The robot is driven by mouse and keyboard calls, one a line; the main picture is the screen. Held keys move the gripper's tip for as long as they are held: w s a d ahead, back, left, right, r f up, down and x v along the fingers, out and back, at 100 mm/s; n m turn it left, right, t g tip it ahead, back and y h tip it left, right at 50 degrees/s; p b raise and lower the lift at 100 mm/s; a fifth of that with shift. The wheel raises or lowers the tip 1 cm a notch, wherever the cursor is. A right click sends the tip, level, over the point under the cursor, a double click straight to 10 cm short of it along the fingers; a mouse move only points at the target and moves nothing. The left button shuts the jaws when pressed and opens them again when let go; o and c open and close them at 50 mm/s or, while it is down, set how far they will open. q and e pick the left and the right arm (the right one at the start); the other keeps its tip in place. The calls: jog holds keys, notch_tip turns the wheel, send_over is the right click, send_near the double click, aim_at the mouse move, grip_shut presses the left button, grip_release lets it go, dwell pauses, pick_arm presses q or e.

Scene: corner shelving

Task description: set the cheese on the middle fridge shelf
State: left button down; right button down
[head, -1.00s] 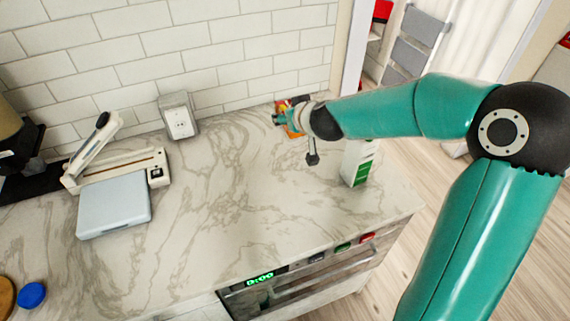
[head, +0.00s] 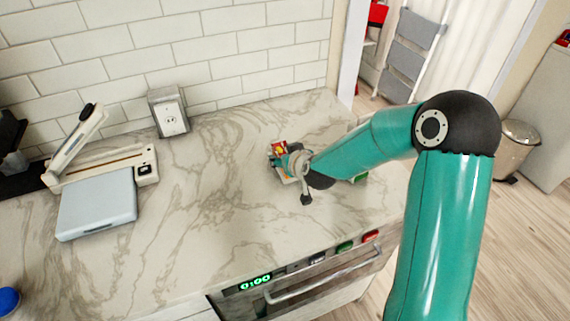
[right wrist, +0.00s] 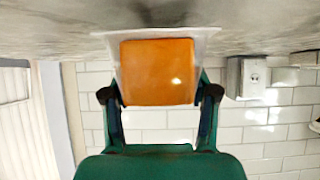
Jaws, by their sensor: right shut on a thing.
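My right gripper (head: 283,160) is over the back right of the marble counter in the head view. It is shut on a packet with a red and yellow top (head: 279,147), which I take to be the cheese. In the right wrist view the cheese (right wrist: 158,72) is an orange square on a white backing, between the two fingers. The counter surface lies close beyond it; I cannot tell whether they touch. My left gripper is not in view. No fridge shelf can be made out.
A sealer (head: 105,168) and a light blue flat box (head: 97,211) stand left on the marble counter (head: 215,225). An oven (head: 320,280) is below its front edge. A bin (head: 518,145) stands right.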

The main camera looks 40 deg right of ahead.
notch_tip(320, 180, down, 2)
jog(key=shift+f, duration=0.1)
jog(key=shift+c, duration=1.5)
grip_release()
